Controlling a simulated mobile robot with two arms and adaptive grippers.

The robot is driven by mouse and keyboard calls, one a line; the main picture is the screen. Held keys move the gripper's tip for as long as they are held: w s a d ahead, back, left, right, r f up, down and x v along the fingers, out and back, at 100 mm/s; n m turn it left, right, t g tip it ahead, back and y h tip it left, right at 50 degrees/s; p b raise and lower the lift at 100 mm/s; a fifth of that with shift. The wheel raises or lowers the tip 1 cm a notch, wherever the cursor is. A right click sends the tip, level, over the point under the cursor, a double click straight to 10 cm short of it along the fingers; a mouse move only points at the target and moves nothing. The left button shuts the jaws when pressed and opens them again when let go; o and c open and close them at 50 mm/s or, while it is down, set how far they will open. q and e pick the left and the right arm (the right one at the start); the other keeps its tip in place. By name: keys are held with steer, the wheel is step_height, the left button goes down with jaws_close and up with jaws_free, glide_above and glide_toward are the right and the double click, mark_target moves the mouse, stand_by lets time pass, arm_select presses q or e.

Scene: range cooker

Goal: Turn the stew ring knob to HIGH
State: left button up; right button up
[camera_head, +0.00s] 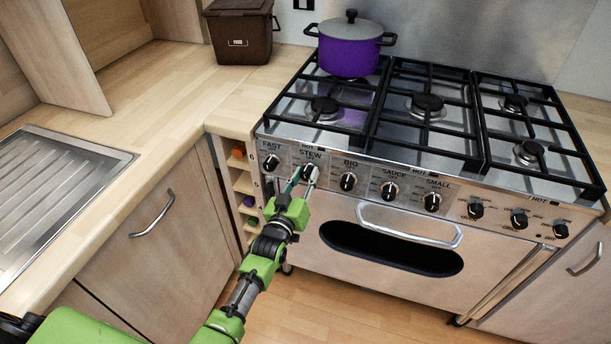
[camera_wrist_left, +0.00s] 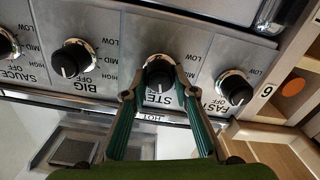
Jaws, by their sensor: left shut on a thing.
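The stew ring knob (camera_head: 307,171) is a black knob with a silver collar, second from the left on the cooker's front panel under the label STEW. My left gripper (camera_head: 303,178) reaches it from below and is shut on it. In the left wrist view the stew knob (camera_wrist_left: 159,72) sits between the two fingertips of my left gripper (camera_wrist_left: 158,88). The fingers partly cover the knob's markings, so its exact setting cannot be read. My right gripper is not in view.
The fast knob (camera_head: 271,162) and big knob (camera_head: 348,181) flank the stew knob closely. The oven door handle (camera_head: 410,226) juts out below. A purple pot (camera_head: 349,50) stands at the back left of the hob. A brown bin (camera_head: 240,32) stands on the counter.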

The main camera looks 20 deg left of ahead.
arm_select(q)
steer(key=n, duration=0.4)
steer(key=shift+f+n, duration=0.1)
steer(key=shift+n, duration=0.2)
steer(key=shift+a+n+b, duration=0.1)
steer(key=shift+n+b, duration=0.25)
steer(key=shift+n, duration=1.55)
steer(key=shift+f, duration=0.1)
steer(key=o, duration=1.1)
steer(key=s, duration=1.2)
steer(key=shift+a, duration=0.2)
